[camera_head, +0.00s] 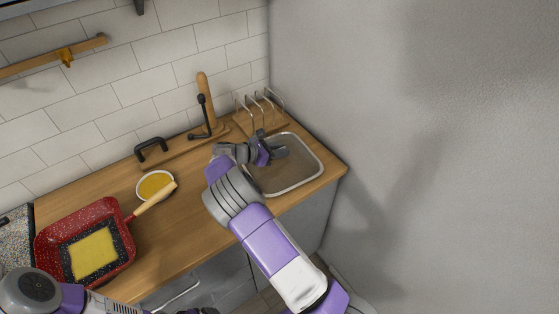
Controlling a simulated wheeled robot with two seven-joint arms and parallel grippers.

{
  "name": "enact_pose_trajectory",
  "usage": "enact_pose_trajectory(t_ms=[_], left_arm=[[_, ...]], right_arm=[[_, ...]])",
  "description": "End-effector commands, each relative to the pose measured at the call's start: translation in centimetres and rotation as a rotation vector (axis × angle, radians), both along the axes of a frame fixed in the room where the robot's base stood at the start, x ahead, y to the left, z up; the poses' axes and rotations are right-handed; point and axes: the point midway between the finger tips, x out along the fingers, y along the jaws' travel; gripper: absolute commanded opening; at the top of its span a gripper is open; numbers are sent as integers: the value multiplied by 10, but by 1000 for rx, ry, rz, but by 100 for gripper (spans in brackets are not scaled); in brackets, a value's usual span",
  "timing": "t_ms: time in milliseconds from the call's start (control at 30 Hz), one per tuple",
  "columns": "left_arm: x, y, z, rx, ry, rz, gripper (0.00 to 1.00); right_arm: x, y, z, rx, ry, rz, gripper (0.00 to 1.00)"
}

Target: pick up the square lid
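A rounded-square panel with a silver rim, which looks like the square lid (306,172), is at the right end of the wooden counter. Its middle is greyish brown, much like the counter. My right gripper (279,147) is over its back left part, and the wrist hides that corner. I cannot tell whether the fingers touch it or whether they are open or shut. My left arm comes in at the lower left, and its gripper is not in view.
A red square pan (120,265) with a yellow piece (93,254) is at the left. A round yellow-filled dish (155,184) sits behind its handle. A wire rack (262,108) stands at the back, and a grey wall (420,120) closes the right.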

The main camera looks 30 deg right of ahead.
Motion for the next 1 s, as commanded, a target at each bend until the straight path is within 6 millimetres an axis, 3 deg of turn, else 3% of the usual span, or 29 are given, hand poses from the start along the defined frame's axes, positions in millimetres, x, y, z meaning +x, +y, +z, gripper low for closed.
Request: enact_pose_trajectory(t_ms=[33,167,1000], left_arm=[[0,0,0,0,0,0,94],[0,0,0,0,0,0,94],[0,0,0,0,0,0,94]], right_arm=[[0,0,0,0,0,0,17],[0,0,0,1,0,0,0],[0,1,-1,3,0,0,0]])
